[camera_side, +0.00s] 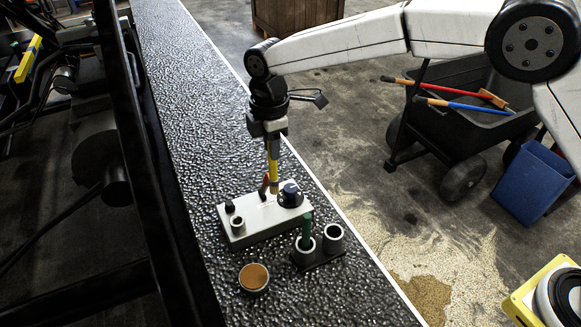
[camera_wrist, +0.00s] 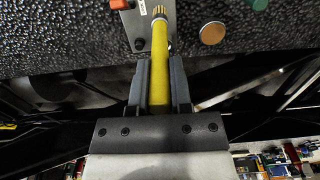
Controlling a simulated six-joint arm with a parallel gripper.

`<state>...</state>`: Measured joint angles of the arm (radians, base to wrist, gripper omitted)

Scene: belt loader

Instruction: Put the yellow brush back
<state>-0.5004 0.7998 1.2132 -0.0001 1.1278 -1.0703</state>
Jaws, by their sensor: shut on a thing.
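The yellow brush (camera_side: 273,173) hangs roughly upright below my gripper (camera_side: 272,150), bristle end down, over the belt side. In the wrist view my gripper (camera_wrist: 160,68) is shut on its yellow handle (camera_wrist: 159,75), one finger on each side. A dark holder (camera_side: 322,258) has two grey cups. The left cup (camera_side: 305,257) holds a green-handled brush (camera_side: 306,232); the right cup (camera_side: 333,236) looks empty. The yellow brush is up and left of these cups, its tip in front of or above a grey box; I cannot tell the gap.
A round tin with orange-brown contents (camera_side: 254,277) stands in front. The textured black surface (camera_side: 190,90) behind is clear. A dark frame runs along the left.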

